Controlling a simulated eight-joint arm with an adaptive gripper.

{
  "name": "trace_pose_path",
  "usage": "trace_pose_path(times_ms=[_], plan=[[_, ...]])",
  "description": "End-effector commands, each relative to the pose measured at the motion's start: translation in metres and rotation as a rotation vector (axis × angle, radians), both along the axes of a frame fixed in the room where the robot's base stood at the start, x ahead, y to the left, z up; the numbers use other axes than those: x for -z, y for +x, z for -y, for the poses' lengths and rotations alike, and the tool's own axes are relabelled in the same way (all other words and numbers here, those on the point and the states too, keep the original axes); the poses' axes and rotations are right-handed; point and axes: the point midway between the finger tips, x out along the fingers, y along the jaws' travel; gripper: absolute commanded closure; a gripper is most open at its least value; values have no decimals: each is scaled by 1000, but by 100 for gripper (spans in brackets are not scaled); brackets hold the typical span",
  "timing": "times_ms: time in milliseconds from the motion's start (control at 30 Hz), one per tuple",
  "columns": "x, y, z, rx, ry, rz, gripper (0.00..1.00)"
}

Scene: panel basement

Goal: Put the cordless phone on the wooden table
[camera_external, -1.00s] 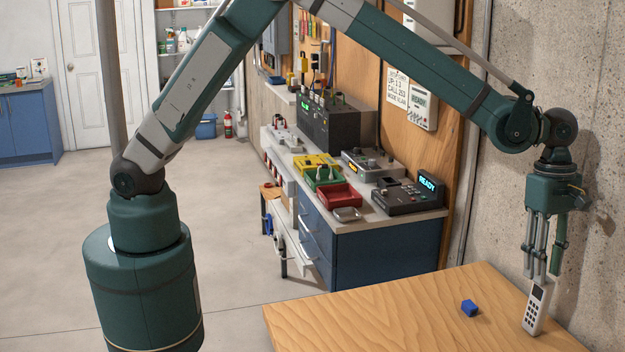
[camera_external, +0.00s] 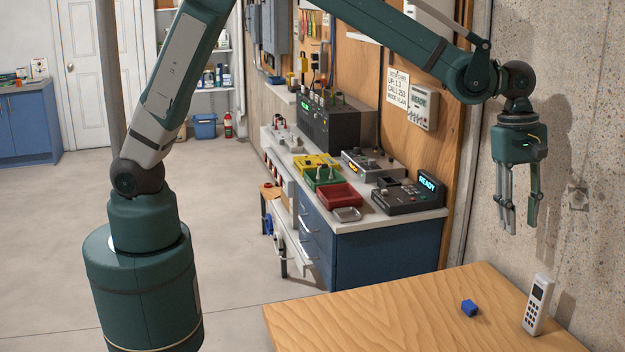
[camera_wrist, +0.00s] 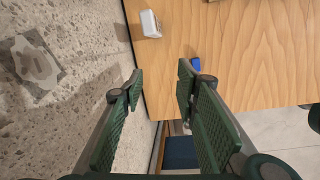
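The white cordless phone (camera_external: 538,304) stands upright on the wooden table (camera_external: 390,315), near its right edge by the concrete wall. It also shows from above in the wrist view (camera_wrist: 151,24). My gripper (camera_external: 518,230) is open and empty, raised above the table and to the upper left of the phone in the external view. In the wrist view the two fingers (camera_wrist: 160,80) are spread apart with nothing between them. Nothing touches the phone except the table under it.
A small blue block (camera_external: 469,308) lies on the table left of the phone. The concrete wall (camera_external: 580,150) is close on the right. Behind the table stands a blue workbench (camera_external: 385,250) with coloured trays and devices. The left part of the tabletop is clear.

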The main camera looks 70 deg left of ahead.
Motion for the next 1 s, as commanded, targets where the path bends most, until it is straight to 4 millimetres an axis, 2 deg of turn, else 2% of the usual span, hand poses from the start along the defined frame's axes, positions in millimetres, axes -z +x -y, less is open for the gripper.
trace_pose_path(times_ms=[100, 500, 1000], plan=[[-22, -11, -27, 52, 3, 34, 69], [-78, -52, -109, 240, 32, 148, 69], [-126, -121, -203, 473, 104, 284, 69]])
